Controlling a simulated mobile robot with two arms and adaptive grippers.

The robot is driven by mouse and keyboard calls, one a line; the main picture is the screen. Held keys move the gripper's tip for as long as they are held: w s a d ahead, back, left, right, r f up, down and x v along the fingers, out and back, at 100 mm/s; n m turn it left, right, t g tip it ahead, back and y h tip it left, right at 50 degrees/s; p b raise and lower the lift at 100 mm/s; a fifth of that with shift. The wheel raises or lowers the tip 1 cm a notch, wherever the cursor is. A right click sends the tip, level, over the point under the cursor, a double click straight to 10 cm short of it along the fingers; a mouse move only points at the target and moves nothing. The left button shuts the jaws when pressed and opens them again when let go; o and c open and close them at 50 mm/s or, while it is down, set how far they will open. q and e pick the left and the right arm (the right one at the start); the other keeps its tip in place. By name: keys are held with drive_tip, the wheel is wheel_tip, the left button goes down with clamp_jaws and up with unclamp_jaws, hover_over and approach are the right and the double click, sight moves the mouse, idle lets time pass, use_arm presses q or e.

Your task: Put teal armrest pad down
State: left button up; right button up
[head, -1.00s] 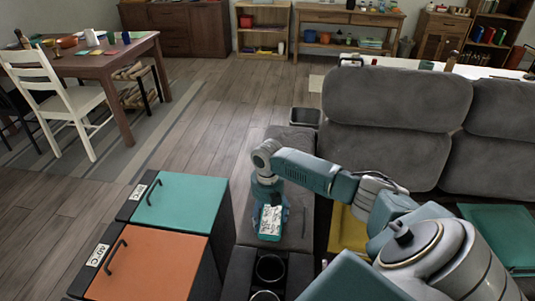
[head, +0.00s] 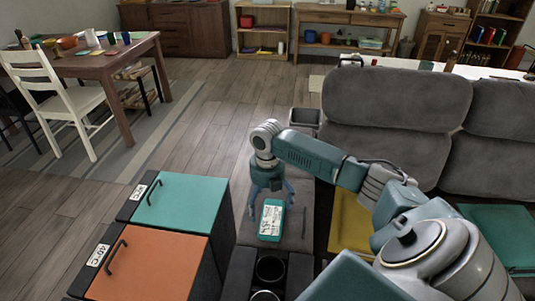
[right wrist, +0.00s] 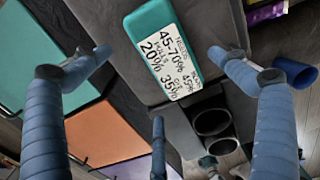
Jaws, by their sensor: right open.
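A teal block with a white printed label, which I take to be the teal armrest pad (head: 271,220), lies label up on the grey armrest (head: 292,218), behind the cup holders. In the right wrist view the teal pad (right wrist: 148,20) shows at the top centre, its label covered in figures. My right gripper (head: 270,190) is open and empty, with its fingers just above and behind the pad. In the right wrist view the spread fingers of the right gripper (right wrist: 160,58) show on either side of the pad, apart from it. My left gripper is out of view.
Two dark cup holders (head: 270,268) are set in front of the pad. To the left stand cabinets with a teal lid (head: 182,202) and an orange lid (head: 150,262). A grey sofa (head: 395,100) stands on the right. The wooden floor (head: 220,110) beyond is clear.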

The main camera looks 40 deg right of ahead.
sight(267, 216)
wheel_tip(267, 216, up, 6)
drive_tip(key=shift+f, duration=0.2)
drive_tip(key=shift+r, duration=0.1)
idle(0.4)
